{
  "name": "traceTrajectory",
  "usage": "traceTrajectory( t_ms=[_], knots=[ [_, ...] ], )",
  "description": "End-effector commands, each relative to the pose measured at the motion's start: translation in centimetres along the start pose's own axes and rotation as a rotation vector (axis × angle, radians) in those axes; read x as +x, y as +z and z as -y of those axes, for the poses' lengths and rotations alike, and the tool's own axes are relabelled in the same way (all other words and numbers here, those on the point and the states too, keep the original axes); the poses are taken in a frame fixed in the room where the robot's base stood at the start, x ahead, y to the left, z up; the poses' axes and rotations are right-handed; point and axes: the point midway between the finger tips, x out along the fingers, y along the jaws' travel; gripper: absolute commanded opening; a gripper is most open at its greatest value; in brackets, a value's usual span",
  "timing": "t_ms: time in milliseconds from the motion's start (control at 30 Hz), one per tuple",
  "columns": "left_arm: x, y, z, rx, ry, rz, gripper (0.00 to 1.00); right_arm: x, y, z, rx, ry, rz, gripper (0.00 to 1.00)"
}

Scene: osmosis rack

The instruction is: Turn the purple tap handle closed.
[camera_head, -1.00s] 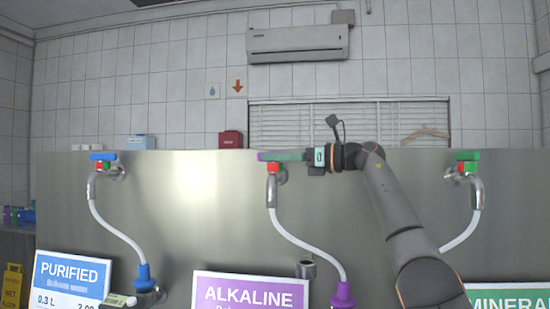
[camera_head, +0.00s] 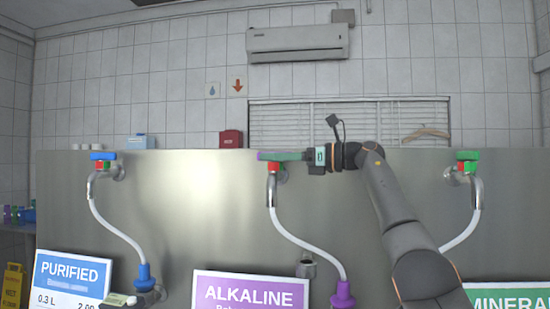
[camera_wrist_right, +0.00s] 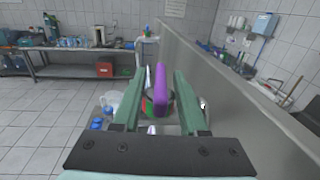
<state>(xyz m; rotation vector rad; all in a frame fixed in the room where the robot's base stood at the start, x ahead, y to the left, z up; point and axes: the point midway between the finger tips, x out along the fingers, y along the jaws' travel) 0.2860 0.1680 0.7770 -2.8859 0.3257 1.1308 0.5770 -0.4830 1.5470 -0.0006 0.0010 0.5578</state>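The purple tap handle (camera_head: 262,156) sits on top of the middle tap, above its red valve part (camera_head: 273,168). It lies level across the picture in the head view. My right gripper (camera_head: 285,156) reaches it from the right at the same height. In the right wrist view the purple handle (camera_wrist_right: 161,90) stands between the two green fingers of my right gripper (camera_wrist_right: 160,95). The fingers are apart, with a gap on each side of the handle. A pale piece with dark parts at the lower left of the head view may be my left gripper (camera_head: 118,299); its fingers cannot be made out.
A steel panel (camera_head: 190,215) carries the taps. The blue-handled tap (camera_head: 103,156) is at left and the green-handled tap (camera_head: 467,156) at right. Signs stand below, including the purple ALKALINE sign (camera_head: 250,290). A white hose (camera_head: 300,240) hangs from the middle tap.

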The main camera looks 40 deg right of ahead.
Motion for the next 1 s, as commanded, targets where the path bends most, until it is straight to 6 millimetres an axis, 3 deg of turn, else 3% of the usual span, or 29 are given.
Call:
traceTrajectory(
  t_ms=[367, 800, 1000],
  knots=[
    [0.1, 0.1, 0.0, 0.000, 0.000, -0.001, 0.46, -0.7, 0.0, 0.0, 0.000, -0.001, 0.002, 0.46],
    [0.3, 0.3, 0.0, 0.000, 0.000, -0.001, 0.46, -9.5, 0.1, 0.1, 0.000, -0.003, 0.002, 0.46],
    [0.2, 0.2, 0.0, 0.000, 0.000, -0.001, 0.46, -12.0, 0.1, 0.0, 0.000, -0.002, 0.002, 0.46]
  ],
)
